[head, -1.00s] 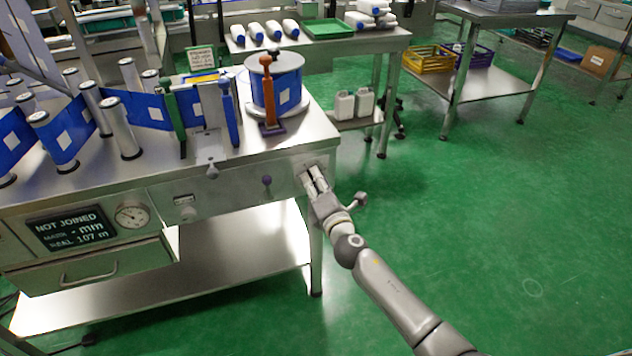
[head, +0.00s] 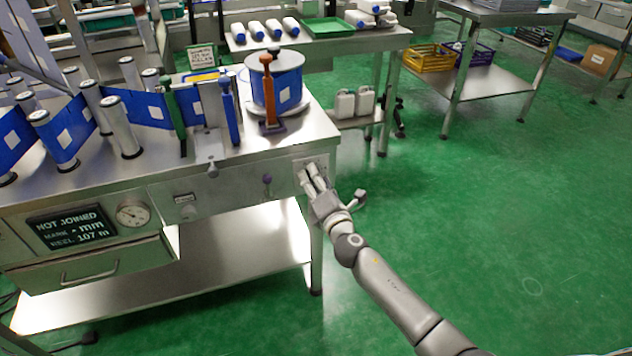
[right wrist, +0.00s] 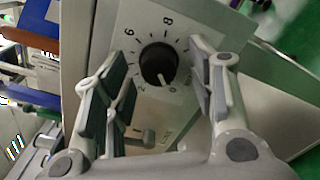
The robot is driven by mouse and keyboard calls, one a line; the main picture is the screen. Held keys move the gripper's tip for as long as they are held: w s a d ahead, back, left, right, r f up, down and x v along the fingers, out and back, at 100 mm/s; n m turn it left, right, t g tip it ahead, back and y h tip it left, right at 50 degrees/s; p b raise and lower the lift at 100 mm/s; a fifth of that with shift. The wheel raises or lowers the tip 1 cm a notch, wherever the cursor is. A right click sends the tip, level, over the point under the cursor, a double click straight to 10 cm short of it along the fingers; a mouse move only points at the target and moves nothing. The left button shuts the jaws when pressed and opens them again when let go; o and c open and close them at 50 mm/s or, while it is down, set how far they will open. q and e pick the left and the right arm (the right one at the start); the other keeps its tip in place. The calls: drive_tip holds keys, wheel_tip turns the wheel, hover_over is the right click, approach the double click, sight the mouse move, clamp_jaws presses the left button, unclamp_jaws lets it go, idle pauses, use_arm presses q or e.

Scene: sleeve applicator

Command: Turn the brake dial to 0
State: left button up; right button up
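The brake dial (right wrist: 158,65) is a black round knob with a white pointer on a pale plate marked with numbers. In the right wrist view its pointer aims down and slightly right, close to the 0 mark. My right gripper (head: 311,177) is at the right end of the machine's front panel. In the right wrist view its two fingers stand apart on either side of the dial, with gaps between pads and knob. In the head view the gripper hides the dial. My left gripper is not in view.
The steel machine table (head: 240,165) carries blue film on rollers and a blue reel (head: 290,88). A display (head: 75,228) reads "NOT JOINED". The green floor at the right is clear.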

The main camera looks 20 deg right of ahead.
drive_tip(key=s, duration=1.2)
drive_tip(key=shift+d, duration=0.25)
